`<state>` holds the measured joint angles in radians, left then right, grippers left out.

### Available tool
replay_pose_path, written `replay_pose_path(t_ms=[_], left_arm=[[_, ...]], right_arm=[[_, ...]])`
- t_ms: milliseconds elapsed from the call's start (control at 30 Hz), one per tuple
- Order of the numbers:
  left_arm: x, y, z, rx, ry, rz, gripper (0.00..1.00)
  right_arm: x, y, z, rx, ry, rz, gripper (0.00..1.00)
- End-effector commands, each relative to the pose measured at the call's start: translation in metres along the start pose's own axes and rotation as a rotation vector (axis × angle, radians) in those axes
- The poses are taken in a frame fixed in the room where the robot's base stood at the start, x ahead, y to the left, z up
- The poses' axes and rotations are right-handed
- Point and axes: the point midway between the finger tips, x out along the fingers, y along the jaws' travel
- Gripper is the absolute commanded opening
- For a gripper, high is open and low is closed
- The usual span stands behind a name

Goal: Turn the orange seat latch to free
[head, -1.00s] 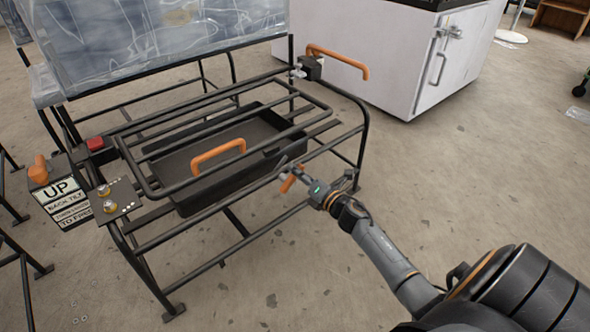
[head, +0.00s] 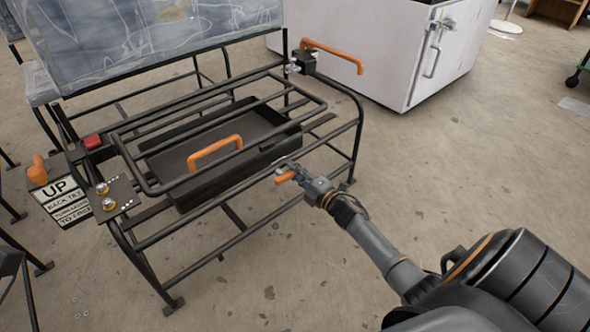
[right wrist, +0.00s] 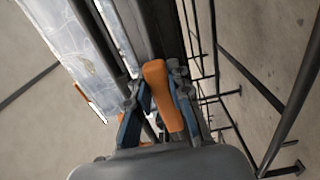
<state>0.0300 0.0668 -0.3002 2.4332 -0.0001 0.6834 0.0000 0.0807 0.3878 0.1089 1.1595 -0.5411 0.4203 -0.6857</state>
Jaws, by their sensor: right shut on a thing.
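The orange seat latch (head: 286,177) is a short lever at the front right of the black tube seat frame (head: 362,128). My right gripper (head: 292,176) is shut on it. In the right wrist view the orange latch (right wrist: 160,90) stands between the two fingers of the right gripper (right wrist: 160,98), one on each side. The latch's mount is partly hidden by the fingers and the frame rail. My left gripper is not in view.
An orange drawer handle (head: 214,152) sits on a black tray under the frame. Another orange handle (head: 335,55) is at the back right. A signed control box (head: 62,197) is at the left.

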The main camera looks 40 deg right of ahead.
Motion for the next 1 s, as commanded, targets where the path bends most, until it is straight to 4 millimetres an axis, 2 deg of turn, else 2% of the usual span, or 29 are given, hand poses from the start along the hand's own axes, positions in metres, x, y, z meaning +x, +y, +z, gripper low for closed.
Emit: replay_pose_path(t_ms=[500,533,600,633,1000], left_arm=[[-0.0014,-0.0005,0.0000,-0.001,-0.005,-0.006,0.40],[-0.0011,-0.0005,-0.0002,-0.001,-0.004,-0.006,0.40],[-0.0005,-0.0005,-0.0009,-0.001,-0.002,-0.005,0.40],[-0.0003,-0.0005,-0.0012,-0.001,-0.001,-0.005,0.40],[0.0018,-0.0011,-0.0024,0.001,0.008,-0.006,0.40]], right_arm=[[-0.0002,-0.0013,0.0005,0.019,-0.001,-0.001,0.00],[-0.0003,-0.0014,0.0005,0.019,-0.001,-0.001,0.25],[-0.0003,-0.0014,0.0005,0.018,-0.001,-0.001,0.40],[-0.0002,-0.0013,0.0004,0.018,-0.001,-0.001,0.43],[-0.0047,-0.0016,0.0002,0.016,-0.001,-0.002,0.43]])
